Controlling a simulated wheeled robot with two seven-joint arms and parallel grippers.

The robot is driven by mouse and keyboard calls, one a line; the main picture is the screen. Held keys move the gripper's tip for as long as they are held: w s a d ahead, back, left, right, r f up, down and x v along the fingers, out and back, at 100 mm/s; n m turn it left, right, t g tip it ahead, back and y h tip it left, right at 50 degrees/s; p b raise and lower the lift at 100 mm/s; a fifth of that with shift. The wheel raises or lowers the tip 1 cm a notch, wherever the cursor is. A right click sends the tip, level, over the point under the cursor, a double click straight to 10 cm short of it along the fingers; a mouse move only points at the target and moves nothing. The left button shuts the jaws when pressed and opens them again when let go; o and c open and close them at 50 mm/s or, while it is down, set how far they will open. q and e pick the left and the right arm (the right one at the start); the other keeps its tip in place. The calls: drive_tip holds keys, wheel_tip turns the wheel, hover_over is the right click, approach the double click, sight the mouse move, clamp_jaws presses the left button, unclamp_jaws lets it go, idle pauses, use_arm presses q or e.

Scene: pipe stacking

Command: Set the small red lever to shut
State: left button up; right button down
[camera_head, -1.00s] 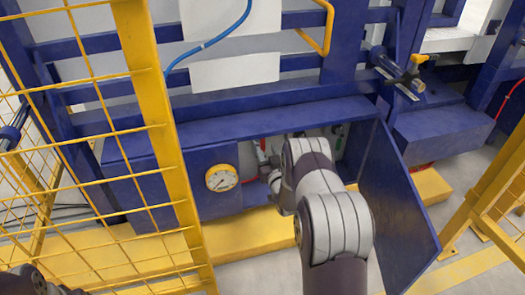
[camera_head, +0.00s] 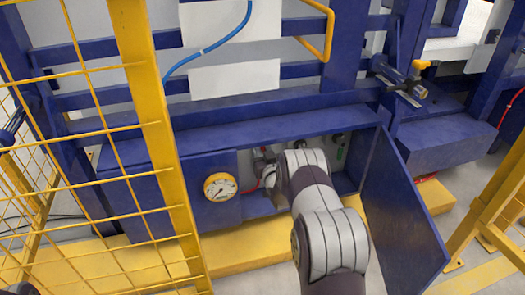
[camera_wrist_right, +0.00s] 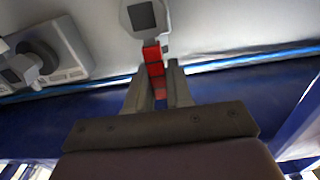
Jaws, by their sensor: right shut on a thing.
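The small red lever (camera_wrist_right: 153,52) hangs from a light-grey square-faced fitting (camera_wrist_right: 144,16) in the right wrist view. My right gripper (camera_wrist_right: 157,80) is shut on the lever, with one finger on each side of it. In the head view, my right arm reaches into the open blue cabinet (camera_head: 222,158), and its wrist and forearm hide the fingers and most of the lever. The angle of the lever relative to its valve is hard to tell. My left gripper is not in view.
A round gauge (camera_head: 220,187) sits on the cabinet front, left of my arm. The open cabinet door (camera_head: 402,205) stands close on the right. A yellow mesh fence (camera_head: 160,150) rises at the left. A grey unit with a dark knob (camera_wrist_right: 45,55) is beside the lever.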

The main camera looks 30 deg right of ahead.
drive_tip(key=shift+s+d+m+p, duration=0.1)
drive_tip(key=shift+d+m+p, duration=0.35)
drive_tip(key=shift+m, duration=0.35)
drive_tip(key=s+d+f+m, duration=0.1)
drive_tip(key=d+f+m, duration=0.4)
drive_tip(key=m, duration=1.1)
drive_tip(key=shift+s+f+p, duration=0.15)
drive_tip(key=shift+f+p, duration=0.25)
drive_tip(key=shift+f, duration=0.35)
drive_tip(key=shift+m, duration=0.3)
drive_tip(key=c, duration=1.1)
unclamp_jaws()
